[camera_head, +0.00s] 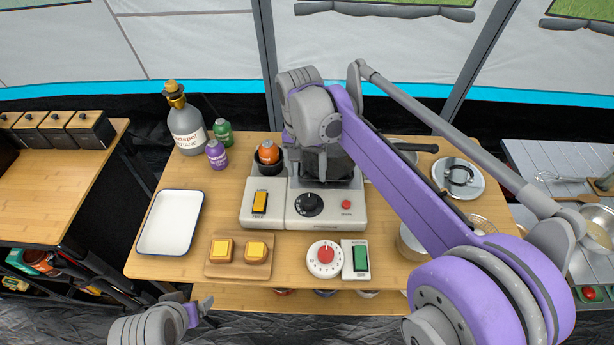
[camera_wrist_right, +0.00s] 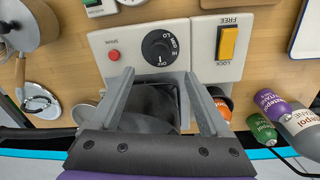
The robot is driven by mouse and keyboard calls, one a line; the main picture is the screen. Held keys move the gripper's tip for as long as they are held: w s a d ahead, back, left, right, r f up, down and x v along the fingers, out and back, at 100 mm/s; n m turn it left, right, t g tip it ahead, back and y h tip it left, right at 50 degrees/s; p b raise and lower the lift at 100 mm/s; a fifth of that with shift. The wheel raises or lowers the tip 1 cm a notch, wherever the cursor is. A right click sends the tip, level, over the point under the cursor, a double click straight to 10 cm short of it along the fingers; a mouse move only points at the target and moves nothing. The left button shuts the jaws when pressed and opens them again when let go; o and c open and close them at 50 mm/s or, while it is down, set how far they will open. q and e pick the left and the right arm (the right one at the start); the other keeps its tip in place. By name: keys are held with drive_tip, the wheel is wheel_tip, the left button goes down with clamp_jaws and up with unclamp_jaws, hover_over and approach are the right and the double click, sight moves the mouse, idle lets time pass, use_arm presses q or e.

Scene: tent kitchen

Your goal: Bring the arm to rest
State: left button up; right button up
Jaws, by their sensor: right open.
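My right arm (camera_head: 395,180) is purple and grey and reaches from the lower right up over the stove. Its gripper (camera_head: 312,165) is over the back of the white stove (camera_head: 275,213). In the right wrist view the gripper (camera_wrist_right: 158,75) is open, its two grey fingers apart with nothing held between them. A dark pot or burner (camera_wrist_right: 150,108) shows between and below the fingers. I cannot tell whether the fingers touch it. My left gripper (camera_head: 195,312) is at the lower left, in front of the table and partly seen; its opening is unclear.
The wooden table (camera_head: 150,263) also holds a white tray (camera_head: 170,222), yellow blocks on a board (camera_head: 238,271), a red-knobbed timer (camera_head: 325,259), a green-switch box (camera_head: 355,260), a grey bottle (camera_head: 186,125) and a lid (camera_head: 457,178). An orange-topped canister (camera_head: 268,153) stands close left of the right gripper.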

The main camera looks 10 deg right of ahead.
idle(0.5)
drive_tip(key=s+d+f+n+t, duration=0.1)
drive_tip(key=s+f+n+t, duration=0.1)
drive_tip(key=s, duration=0.5)
drive_tip(key=s+d+f+n+t+p, duration=0.1)
drive_tip(key=s+d+f, duration=0.1)
drive_tip(key=s, duration=0.5)
drive_tip(key=s+d+f+n+t, duration=0.2)
drive_tip(key=s+f, duration=0.1)
drive_tip(key=s, duration=0.4)
drive_tip(key=shift+d+f+n+t+y+p, duration=0.15)
drive_tip(key=shift+f+n+t+y+p, duration=0.15)
